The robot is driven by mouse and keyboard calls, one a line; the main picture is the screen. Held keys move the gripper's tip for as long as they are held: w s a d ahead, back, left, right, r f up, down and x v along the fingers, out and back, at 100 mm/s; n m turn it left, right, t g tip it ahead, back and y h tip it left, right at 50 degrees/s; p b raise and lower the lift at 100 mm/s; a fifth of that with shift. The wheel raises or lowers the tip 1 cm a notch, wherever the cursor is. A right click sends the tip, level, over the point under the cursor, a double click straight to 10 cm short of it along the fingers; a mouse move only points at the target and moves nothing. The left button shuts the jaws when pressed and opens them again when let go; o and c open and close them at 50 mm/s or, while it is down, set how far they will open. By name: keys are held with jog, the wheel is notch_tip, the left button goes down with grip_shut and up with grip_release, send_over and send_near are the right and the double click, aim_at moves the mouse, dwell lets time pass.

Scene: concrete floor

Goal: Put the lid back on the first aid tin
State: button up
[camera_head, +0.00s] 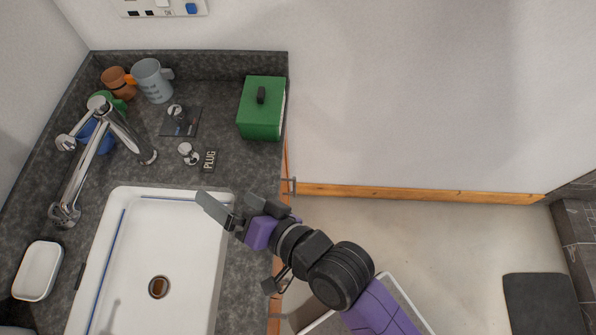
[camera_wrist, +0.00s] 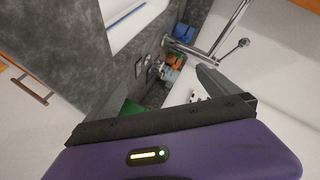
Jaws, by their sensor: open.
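A green box (camera_head: 258,121) with a black handle (camera_head: 261,95) on its top stands at the counter's back right corner. It looks like the first aid tin, with a pale strip along its right side. I cannot tell whether the green top is a separate lid. A green patch, probably the same box, shows in the wrist view (camera_wrist: 131,108), mostly hidden by my gripper. My gripper (camera_head: 229,203) is open and empty above the sink's back right edge, in front of the box and apart from it.
A white sink (camera_head: 190,260) fills the counter's front, with a chrome tap (camera_head: 88,165) at left. A white dish (camera_head: 38,270) lies left of the sink. A grey mug (camera_head: 152,80) and an orange-brown mug (camera_head: 117,83) stand at back left.

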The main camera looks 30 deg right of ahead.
jog(key=s+d+r+n+h, duration=0.2)
jog(key=s+d+n, duration=0.1)
jog(key=s+d, duration=0.5)
jog(key=s+d+r+n+t+h, duration=0.1)
jog(key=s+d+n, duration=0.3)
jog(key=s+d, duration=0.5)
jog(key=s+r+h, duration=0.1)
jog(key=s, duration=0.4)
jog(key=shift+s+d+r+h, duration=0.25)
jog(key=shift+r+h, duration=0.1)
jog(key=shift+h, duration=0.05)
notch_tip(320, 180, down, 4)
jog(key=b, duration=0.3)
jog(key=shift+r, duration=0.25)
